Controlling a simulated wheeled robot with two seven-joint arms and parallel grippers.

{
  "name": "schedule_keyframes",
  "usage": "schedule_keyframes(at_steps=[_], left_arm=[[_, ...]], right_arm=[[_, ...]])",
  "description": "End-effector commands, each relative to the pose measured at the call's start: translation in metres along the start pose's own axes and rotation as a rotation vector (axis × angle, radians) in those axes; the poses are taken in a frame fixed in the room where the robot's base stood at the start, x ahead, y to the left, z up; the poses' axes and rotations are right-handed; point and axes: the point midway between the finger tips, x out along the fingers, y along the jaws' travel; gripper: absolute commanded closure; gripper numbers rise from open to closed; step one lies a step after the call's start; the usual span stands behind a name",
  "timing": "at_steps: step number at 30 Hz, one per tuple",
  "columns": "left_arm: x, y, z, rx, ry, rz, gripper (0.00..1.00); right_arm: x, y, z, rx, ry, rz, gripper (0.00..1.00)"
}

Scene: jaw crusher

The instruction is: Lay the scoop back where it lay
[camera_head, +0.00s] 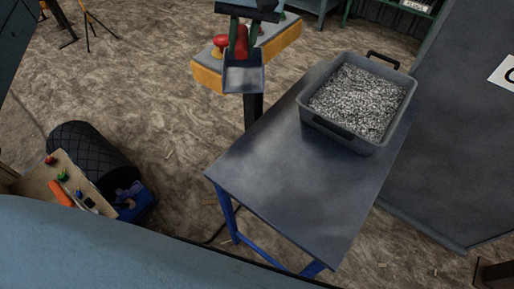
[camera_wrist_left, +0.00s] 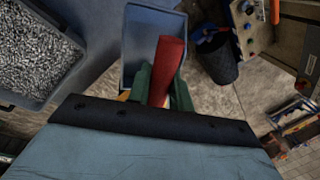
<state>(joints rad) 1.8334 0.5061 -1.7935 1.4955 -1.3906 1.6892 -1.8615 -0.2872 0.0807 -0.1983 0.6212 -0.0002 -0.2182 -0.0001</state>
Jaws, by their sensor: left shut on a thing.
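My left gripper (camera_head: 241,40) is at the top of the head view. It is shut on the red handle of the scoop (camera_head: 243,77), whose grey-blue pan hangs toward the camera, left of the table's far end. In the left wrist view the red handle (camera_wrist_left: 167,72) sits between the green fingers (camera_wrist_left: 160,88), with the pan (camera_wrist_left: 135,38) beyond it. The scoop is held in the air, and its pan looks empty. The metal table (camera_head: 270,190) has a bare near half. My right gripper is not in view.
A grey bin (camera_head: 342,139) full of grey gravel stands on the table's far end. A yellow and grey control box (camera_head: 283,42) with a red button stands on a post behind the scoop. A wooden tray with small items (camera_head: 75,190) is at the left.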

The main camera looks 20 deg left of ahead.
Motion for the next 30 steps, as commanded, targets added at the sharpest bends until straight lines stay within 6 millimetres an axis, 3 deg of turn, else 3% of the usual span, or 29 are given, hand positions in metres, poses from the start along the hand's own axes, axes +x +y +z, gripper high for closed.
schedule_keyframes(at_steps=[3, 6, 18, 30], left_arm=[[0.029, 0.015, 0.015, -0.217, -0.052, -0.001, 1.0], [0.047, 0.024, 0.027, -0.417, -0.093, -0.001, 1.0], [0.107, 0.051, 0.069, -1.233, -0.258, -0.002, 1.0], [0.151, 0.061, 0.098, -2.057, -0.425, -0.001, 1.0]], right_arm=[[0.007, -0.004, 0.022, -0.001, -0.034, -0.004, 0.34], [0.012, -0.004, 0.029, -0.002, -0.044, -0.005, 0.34], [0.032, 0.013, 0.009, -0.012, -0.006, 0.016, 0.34], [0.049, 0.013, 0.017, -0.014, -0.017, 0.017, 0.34]])
